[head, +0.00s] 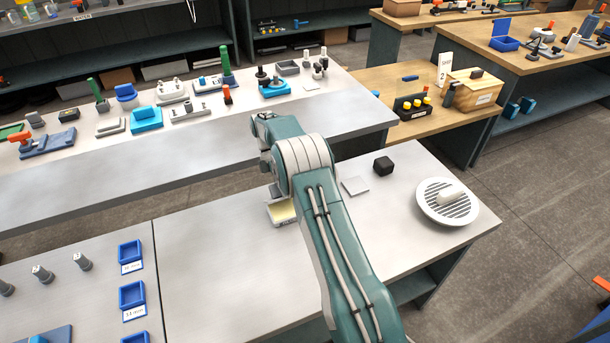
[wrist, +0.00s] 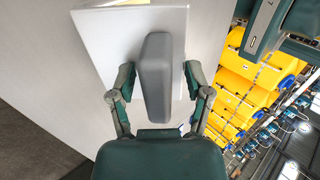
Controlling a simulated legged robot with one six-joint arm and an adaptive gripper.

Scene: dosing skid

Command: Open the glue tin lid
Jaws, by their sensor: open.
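The glue tin (head: 281,213) is a small pale box on the near bench, just left of my forearm, with a pale yellow area showing on top. Part of it is hidden by my arm. In the wrist view a light grey plate, apparently the lid (wrist: 108,38), carries a long dark grey handle (wrist: 154,80). My gripper (wrist: 158,80) is open, with one finger on each side of this handle. I cannot tell whether either finger touches it. A sliver of yellow shows at the plate's top edge. In the head view my gripper is hidden behind my arm.
Right of my arm on the same bench are a flat pale square (head: 355,185), a black block (head: 383,166) and a round slotted dish (head: 432,214) with a white cylinder on it. Blue trays (head: 131,253) lie at left. The bench between them and the tin is clear.

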